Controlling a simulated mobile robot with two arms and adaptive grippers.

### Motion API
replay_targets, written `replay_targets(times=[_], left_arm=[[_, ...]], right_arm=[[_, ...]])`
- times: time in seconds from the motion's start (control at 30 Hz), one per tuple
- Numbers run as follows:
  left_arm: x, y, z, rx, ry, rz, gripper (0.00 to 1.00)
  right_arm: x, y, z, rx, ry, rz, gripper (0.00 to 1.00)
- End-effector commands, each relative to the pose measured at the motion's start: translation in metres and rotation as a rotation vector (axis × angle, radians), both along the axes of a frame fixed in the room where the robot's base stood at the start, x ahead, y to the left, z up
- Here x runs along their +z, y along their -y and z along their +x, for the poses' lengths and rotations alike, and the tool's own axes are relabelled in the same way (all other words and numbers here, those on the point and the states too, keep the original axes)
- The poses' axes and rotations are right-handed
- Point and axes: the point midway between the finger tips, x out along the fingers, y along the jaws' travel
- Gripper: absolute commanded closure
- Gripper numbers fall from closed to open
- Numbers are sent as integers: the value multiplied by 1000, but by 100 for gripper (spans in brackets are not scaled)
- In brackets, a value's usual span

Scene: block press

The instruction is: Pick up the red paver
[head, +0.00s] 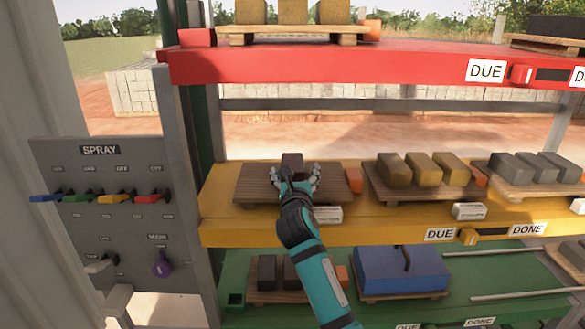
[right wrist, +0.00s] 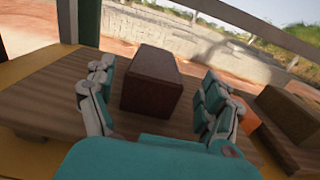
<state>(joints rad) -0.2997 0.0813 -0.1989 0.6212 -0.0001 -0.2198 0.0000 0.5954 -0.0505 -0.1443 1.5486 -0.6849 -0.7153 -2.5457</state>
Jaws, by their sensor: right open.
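A dark reddish-brown block, which I take for the red paver (head: 292,161), sits on a wooden pallet (head: 255,186) on the yellow shelf. It also shows in the right wrist view (right wrist: 151,82), resting on the pallet boards. My right gripper (head: 299,179) is open, with one finger on each side of the block and gaps visible between fingers and block. In the head view the gripper hides the block's lower part. My left gripper is not in view.
An orange block (head: 354,180) stands at the pallet's right edge. Pallets with olive blocks (head: 424,170) and grey blocks (head: 538,168) stand further right. The red shelf (head: 330,65) is above. A lever panel (head: 105,215) stands at left.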

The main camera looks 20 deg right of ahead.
Motion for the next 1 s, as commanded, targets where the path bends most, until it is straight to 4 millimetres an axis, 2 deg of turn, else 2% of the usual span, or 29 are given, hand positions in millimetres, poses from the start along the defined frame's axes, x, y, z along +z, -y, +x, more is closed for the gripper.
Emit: replay_targets(times=[0.1, 0.23, 0.57, 1.0], left_arm=[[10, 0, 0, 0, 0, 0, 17], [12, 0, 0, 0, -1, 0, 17], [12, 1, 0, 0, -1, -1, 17], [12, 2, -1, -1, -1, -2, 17]], right_arm=[[1, -1, 18, 1, -2, 4, 15], [0, 5, 33, -1, -1, 0, 15], [-1, 6, 39, 0, 1, 0, 15], [-1, 7, 39, 0, 0, 0, 72]])
